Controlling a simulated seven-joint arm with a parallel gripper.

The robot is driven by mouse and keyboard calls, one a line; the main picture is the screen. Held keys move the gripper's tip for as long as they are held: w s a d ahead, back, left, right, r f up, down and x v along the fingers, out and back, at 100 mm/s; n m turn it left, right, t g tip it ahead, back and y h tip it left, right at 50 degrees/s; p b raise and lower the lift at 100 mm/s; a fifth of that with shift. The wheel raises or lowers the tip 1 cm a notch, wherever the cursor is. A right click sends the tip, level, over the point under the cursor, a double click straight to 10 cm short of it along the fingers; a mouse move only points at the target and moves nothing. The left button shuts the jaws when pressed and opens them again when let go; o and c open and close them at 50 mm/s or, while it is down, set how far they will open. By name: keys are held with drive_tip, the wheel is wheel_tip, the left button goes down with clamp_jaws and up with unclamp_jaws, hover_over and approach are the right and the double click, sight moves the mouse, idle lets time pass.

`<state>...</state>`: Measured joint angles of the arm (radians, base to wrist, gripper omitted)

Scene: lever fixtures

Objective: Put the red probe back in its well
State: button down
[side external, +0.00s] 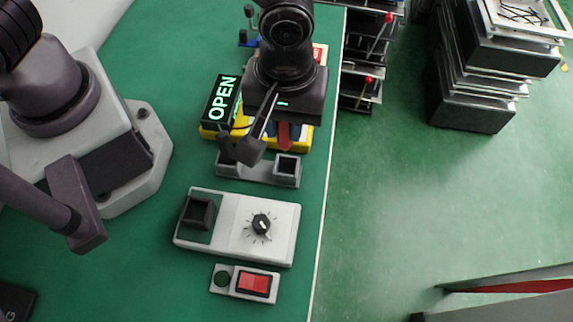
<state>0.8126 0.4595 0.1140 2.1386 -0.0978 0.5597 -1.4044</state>
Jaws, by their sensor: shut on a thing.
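My gripper (239,149) points down over the left end of a grey two-well holder (258,173). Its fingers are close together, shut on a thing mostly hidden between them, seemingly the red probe. A dark red pointed piece (284,135) shows under the gripper's body, in front of a yellow-edged unit; I cannot tell whether it is part of the probe. The right well (287,166) shows a dark square opening. The left well is largely covered by the fingers, so I cannot tell if the probe touches it.
A black sign reading OPEN (222,100) stands behind the fingers on the yellow-edged unit (210,131). In front of the holder lie a white dial panel (270,215) and a red rocker switch (254,284). The green table ends at the right; beyond are shelves and a stack (470,105).

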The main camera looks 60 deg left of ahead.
wheel_tip(320, 180, down, 8)
drive_tip(key=shift+w+r, duration=0.1)
idle(0.4)
drive_tip(key=c, duration=1)
unclamp_jaws()
drive_tip(key=shift+f, duration=0.2)
drive_tip(key=shift+r, duration=0.1)
